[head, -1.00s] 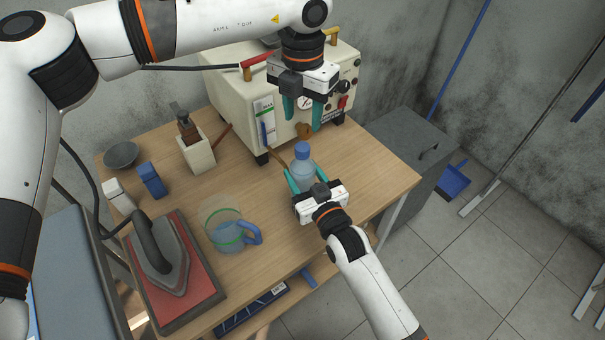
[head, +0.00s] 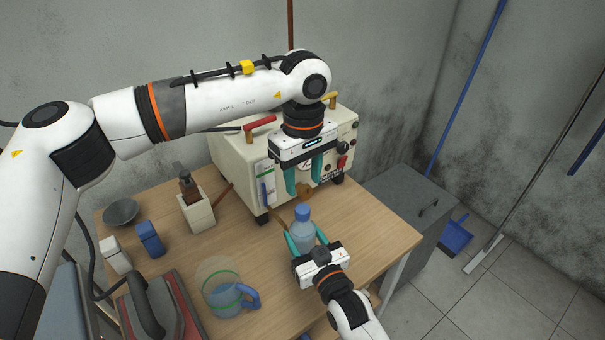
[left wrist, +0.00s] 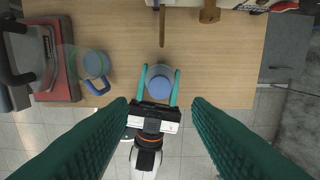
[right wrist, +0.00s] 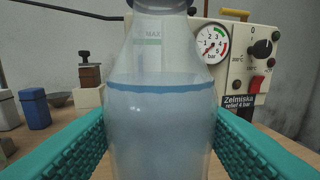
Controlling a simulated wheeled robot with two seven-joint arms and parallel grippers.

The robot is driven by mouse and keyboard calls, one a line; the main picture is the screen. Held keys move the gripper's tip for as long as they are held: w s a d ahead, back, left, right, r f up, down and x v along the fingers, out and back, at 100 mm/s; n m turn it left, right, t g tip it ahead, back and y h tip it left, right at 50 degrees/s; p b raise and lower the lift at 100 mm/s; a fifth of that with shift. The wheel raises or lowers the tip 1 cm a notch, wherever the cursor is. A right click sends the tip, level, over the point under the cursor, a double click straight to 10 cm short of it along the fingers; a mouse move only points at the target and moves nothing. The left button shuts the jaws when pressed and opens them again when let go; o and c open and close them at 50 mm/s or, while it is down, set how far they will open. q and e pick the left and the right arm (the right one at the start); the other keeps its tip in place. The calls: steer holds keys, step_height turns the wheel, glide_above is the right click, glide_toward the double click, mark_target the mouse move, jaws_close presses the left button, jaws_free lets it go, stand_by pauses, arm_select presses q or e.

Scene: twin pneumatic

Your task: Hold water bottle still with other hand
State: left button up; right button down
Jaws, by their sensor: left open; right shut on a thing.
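The water bottle (head: 302,232) stands upright on the wooden table, clear with a blue cap and water inside. My right gripper (head: 303,240) is shut on its body from the front; in the right wrist view the bottle (right wrist: 160,120) fills the middle between both teal fingers. My left gripper (head: 304,180) is open and empty, above and behind the bottle, in front of the cream machine. The left wrist view looks down between its spread fingers at the bottle's blue cap (left wrist: 160,86).
The cream machine (head: 232,150) with gauge and knobs stands behind the bottle. A jug of water (head: 222,296) with a blue handle is to the left, with an iron (head: 150,312) beyond it. A grey cabinet (head: 392,195) stands right of the table.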

mark_target(303, 209)
arm_select(q)
steer(key=m, duration=0.6)
steer(key=shift+m, duration=0.3)
steer(key=m, duration=0.6)
steer(key=shift+f+m, duration=0.5)
steer(key=shift+f, duration=3.5)
